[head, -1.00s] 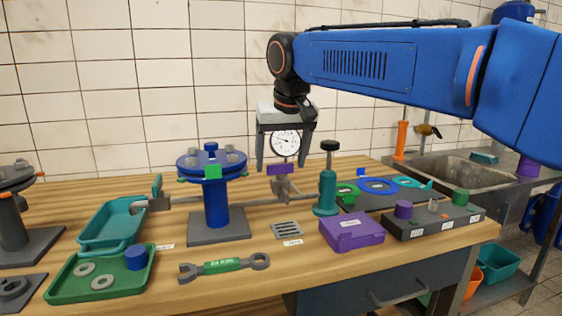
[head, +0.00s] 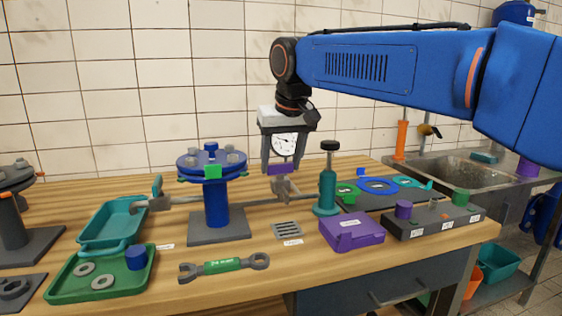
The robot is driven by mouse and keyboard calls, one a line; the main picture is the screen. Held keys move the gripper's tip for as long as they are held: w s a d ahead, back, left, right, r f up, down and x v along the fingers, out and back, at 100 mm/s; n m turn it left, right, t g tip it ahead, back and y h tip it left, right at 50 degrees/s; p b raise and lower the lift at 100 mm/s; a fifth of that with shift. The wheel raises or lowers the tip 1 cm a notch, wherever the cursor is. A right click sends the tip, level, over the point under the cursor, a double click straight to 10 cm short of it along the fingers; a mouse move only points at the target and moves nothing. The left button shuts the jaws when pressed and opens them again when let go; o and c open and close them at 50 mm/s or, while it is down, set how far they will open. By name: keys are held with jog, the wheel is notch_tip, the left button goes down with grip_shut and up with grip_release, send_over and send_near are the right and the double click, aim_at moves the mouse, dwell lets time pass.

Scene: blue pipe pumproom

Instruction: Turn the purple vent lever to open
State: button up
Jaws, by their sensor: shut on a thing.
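The purple vent lever (head: 281,169) is a small purple bar on the grey fitting just below the round white dial gauge (head: 285,144), in the middle of the head view. My gripper (head: 282,168) reaches down from above, one finger at each side of the gauge. Its fingertips are at the two ends of the purple lever and it is shut on the lever. The grey pipe fitting (head: 285,187) shows under the lever. My gripper's body hides the top of the gauge.
A blue flanged stand (head: 212,200) is left of my gripper and a teal bottle-shaped valve (head: 328,190) is right of it. A purple box (head: 352,233), a grate (head: 287,230) and a green-marked wrench (head: 224,266) lie in front. Bare wood is around the wrench.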

jog(key=n, duration=0.2)
jog(key=n+y, duration=0.1)
jog(key=n, duration=0.1)
jog(key=shift+w+d+n+g+y, duration=0.15)
jog(key=shift+n+g+y, duration=0.15)
jog(key=shift+g, duration=0.1)
jog(key=n, duration=0.2)
jog(key=n+g+y, duration=0.1)
jog(key=n, duration=0.1)
jog(key=shift+w+d+n+g, duration=0.1)
jog(key=shift+n+g, duration=0.2)
jog(key=n+g, duration=0.1)
jog(key=n, duration=0.2)
jog(key=shift+w+n, duration=0.15)
jog(key=shift+n, duration=0.15)
jog(key=shift+w+n+g, duration=0.1)
jog(key=shift+n+g, duration=0.9)
jog(key=shift+n, duration=1.2)
jog(key=o, duration=1)
jog(key=shift+o, duration=0.2)
jog(key=shift+r, duration=0.15)
